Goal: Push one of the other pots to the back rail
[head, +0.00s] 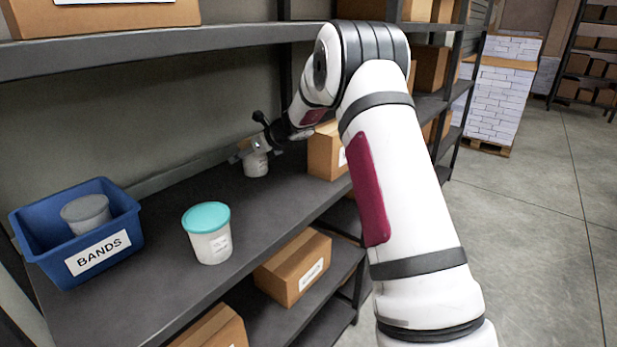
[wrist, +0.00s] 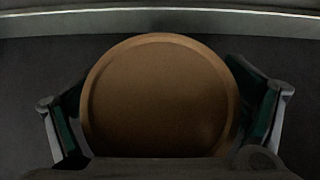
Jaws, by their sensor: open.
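A pale pot (head: 256,166) stands on the dark shelf near its back. In the wrist view its round brown lid (wrist: 160,95) fills the middle, between the two spread fingers. My gripper (head: 251,152) is open around this pot; whether the fingers touch it I cannot tell. A pot with a teal lid (head: 207,217) stands upright nearer the front edge. A grey-lidded pot (head: 86,211) sits in the blue bin.
The blue bin (head: 125,208) labelled BANDS stands at the left of the shelf (head: 165,265). A cardboard box (head: 325,152) stands just right of my gripper. An upper shelf (head: 150,47) runs overhead. The shelf between the teal-lidded pot and my gripper is clear.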

